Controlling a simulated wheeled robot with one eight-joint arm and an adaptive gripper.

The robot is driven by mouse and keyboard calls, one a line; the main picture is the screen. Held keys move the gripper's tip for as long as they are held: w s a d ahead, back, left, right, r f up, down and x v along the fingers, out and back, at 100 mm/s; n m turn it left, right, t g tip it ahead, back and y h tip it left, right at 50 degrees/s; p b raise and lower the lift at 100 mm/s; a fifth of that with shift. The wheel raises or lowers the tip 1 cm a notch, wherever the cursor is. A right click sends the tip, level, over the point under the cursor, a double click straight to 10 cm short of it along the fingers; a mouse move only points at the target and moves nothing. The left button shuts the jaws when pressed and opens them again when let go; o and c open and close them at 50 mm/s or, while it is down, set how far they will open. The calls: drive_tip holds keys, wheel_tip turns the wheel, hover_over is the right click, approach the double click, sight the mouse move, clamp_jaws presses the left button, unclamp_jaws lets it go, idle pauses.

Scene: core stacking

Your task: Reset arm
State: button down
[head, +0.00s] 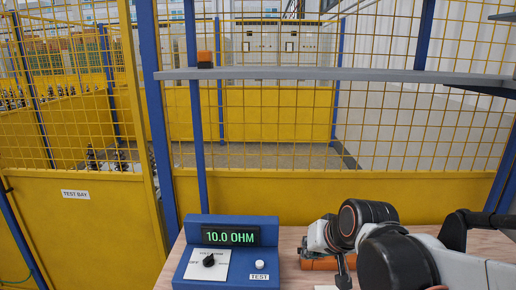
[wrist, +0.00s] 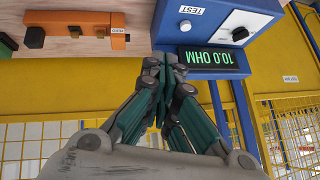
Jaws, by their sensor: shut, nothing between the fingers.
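My gripper (wrist: 165,72) shows in the wrist view with its green and grey fingers shut and nothing between them. In the wrist view its fingertips lie in front of the lower edge of the blue meter box (wrist: 207,12). In the head view my arm reaches in from the right, low over the wooden bench (head: 290,240). The fingers are hard to make out there. The meter box also shows in the head view (head: 228,222), upright on the bench, left of my arm. Its display reads 10.0 OHM in green.
An orange piece (wrist: 72,33) with a black block and brass-coloured parts lies on the bench; my arm partly hides it in the head view (head: 318,264). A grey shelf (head: 300,74) carries a small orange and black object (head: 205,60). Yellow mesh fencing (head: 290,120) stands behind.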

drive_tip(key=s+d+h, duration=0.1)
drive_tip(key=s+d, duration=0.3)
drive_tip(key=s, duration=0.4)
drive_tip(key=s+d+n+h, duration=0.1)
drive_tip(key=s+d, duration=0.2)
drive_tip(key=s, duration=0.5)
drive_tip(key=shift+d+f, duration=0.2)
drive_tip(key=shift+d, duration=0.15)
idle(1.0)
